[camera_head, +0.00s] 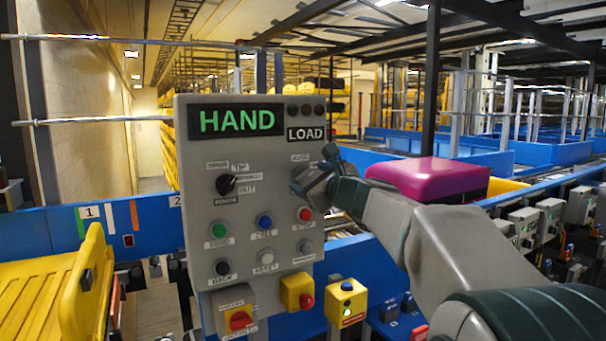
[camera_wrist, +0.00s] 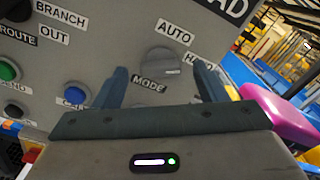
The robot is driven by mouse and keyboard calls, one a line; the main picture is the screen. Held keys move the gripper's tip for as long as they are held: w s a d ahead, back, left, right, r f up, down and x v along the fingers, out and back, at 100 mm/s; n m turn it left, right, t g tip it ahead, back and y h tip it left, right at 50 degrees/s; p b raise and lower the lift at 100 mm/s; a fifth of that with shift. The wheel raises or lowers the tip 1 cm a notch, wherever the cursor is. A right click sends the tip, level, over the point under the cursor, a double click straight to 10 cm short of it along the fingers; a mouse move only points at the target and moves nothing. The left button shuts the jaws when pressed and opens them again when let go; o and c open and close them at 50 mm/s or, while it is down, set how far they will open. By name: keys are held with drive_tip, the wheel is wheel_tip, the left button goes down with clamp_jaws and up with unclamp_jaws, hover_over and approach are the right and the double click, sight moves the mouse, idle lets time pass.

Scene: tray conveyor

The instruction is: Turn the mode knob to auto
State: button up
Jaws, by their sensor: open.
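The mode knob (camera_wrist: 160,62) is a round grey knob on the grey control panel (camera_head: 245,275). In the wrist view the AUTO label (camera_wrist: 174,32) is above it, the HAND label (camera_wrist: 202,75) to its right and the MODE label (camera_wrist: 149,84) below. A pale mark on the knob is at its lower right, nearer HAND than AUTO. The panel's display (camera_head: 237,121) reads HAND in green. My gripper (camera_head: 312,171) is open at the panel, its fingers either side of the knob in the wrist view. Contact cannot be told.
A black selector knob (camera_head: 226,185) sits left on the panel. Green (camera_head: 219,230), blue (camera_head: 264,221) and red (camera_head: 305,214) buttons lie below. Yellow boxes with red knobs are at the panel's bottom. A magenta tote (camera_head: 430,178) stands on the conveyor behind my arm.

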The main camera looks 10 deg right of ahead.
sight(304, 176)
drive_tip(key=shift+x, duration=1.1)
drive_tip(key=c, duration=1)
